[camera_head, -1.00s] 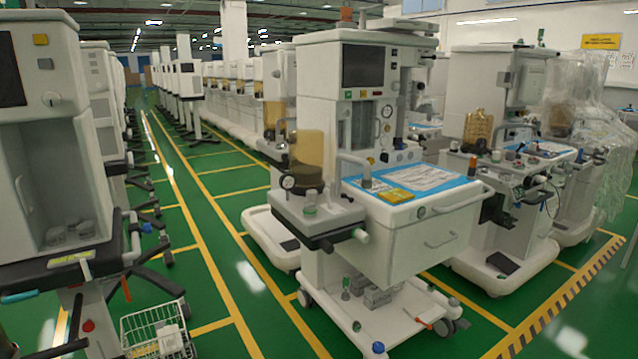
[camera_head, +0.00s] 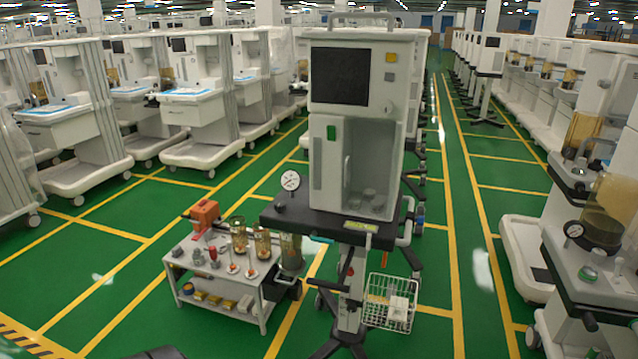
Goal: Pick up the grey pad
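I cannot make out a grey pad in the head view. Neither of my grippers is in view. The nearest anaesthesia cart (camera_head: 403,126) stands upright in the middle, with a dark screen (camera_head: 340,76) and an open bay below it. A yellow-green label (camera_head: 361,226) is on its dark shelf edge.
A low white trolley (camera_head: 252,318) holds glass canisters (camera_head: 262,244), an orange device (camera_head: 204,213) and small boxes. A wire basket (camera_head: 376,314) hangs on the middle cart. More carts line both sides. Green floor (camera_head: 118,270) is clear at left; an aisle runs back at right.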

